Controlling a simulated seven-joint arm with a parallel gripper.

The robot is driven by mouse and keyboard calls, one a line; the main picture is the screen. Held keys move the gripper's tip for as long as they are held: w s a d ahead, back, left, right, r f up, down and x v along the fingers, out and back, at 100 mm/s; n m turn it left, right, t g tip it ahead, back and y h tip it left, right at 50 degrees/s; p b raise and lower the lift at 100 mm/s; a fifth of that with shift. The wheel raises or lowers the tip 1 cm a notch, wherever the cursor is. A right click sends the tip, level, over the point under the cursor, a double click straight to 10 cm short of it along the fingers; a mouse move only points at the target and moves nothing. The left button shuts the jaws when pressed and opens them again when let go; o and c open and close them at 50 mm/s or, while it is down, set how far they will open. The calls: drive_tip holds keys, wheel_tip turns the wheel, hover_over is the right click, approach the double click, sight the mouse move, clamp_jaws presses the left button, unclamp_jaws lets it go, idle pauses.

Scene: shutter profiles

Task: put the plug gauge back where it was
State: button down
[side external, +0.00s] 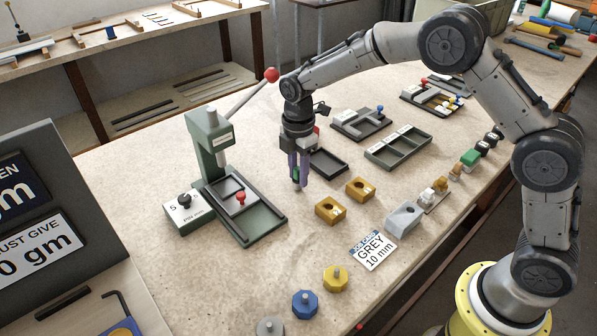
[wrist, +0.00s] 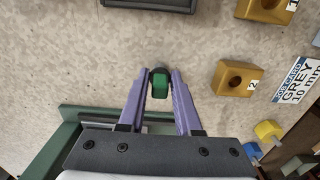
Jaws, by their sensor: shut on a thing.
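My gripper (side external: 298,178) has purple fingers and points down above the bench, between the green press and the yellow blocks. It is shut on a small green piece with a dark end, which looks like the plug gauge (wrist: 160,88). In the wrist view the piece sits between the fingertips (wrist: 160,80). In the side view only a sliver of green shows between the fingers, and the rest is hidden. I cannot tell exactly how high it is above the bench.
The green lever press (side external: 262,226) stands left of my gripper. Two yellow holed blocks (side external: 330,210) (side external: 360,189) lie to the right. A dark tray (side external: 328,163) is behind. A grey block (side external: 403,219) and job card (side external: 373,250) lie right. Bare bench lies in front.

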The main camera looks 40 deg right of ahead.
drive_tip(key=shift+f, duration=0.15)
drive_tip(key=c, duration=0.6)
unclamp_jaws()
